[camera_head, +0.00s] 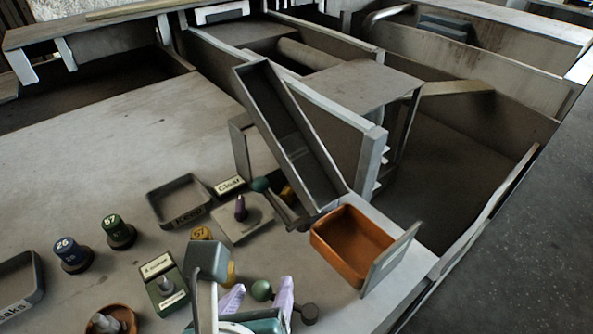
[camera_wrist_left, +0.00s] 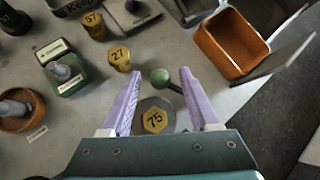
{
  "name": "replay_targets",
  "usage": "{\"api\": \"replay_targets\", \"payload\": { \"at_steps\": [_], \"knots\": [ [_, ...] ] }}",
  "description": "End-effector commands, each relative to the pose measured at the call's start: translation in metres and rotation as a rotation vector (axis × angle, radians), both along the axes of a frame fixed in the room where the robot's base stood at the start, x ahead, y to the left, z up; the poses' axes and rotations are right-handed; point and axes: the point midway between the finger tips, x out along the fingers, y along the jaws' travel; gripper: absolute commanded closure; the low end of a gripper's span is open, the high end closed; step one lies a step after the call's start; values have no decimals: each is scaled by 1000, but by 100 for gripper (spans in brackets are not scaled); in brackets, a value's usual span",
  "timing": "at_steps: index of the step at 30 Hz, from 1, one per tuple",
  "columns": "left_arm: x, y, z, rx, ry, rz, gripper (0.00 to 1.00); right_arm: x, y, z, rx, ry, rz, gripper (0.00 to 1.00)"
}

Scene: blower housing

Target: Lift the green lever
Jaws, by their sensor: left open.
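A green ball knob (camera_head: 261,290) on a short dark rod shows low in the head view, with a dark round end (camera_head: 306,313) to its right. My left gripper (camera_head: 258,293) is open, with its two lilac fingers on either side of this knob. In the left wrist view the green knob (camera_wrist_left: 160,77) sits between the open fingertips (camera_wrist_left: 158,74), with a visible gap on both sides. A second dark green knob (camera_head: 260,185) is beside the tilted grey trough (camera_head: 292,140). I cannot tell from the pictures which knob the task names. My right gripper is not in view.
An orange bin (camera_head: 350,245) stands right of the gripper, beside an upright grey plate (camera_head: 390,258). Yellow weights (camera_wrist_left: 119,58) and a green box (camera_head: 166,290) stand to the left.

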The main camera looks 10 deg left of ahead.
Motion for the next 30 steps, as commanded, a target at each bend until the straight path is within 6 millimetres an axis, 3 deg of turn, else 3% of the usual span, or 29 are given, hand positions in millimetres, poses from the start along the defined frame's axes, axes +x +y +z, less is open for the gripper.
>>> {"api": "replay_targets", "payload": {
  "at_steps": [4,13,27,30],
  "knots": [
    [9,1,-9,0,-1,0,39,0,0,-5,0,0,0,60],
    [10,1,-10,-1,0,1,40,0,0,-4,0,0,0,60],
    [10,1,-10,-1,1,1,93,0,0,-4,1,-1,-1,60],
    [10,1,-10,-1,1,1,100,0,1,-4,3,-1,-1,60]
  ]
}}
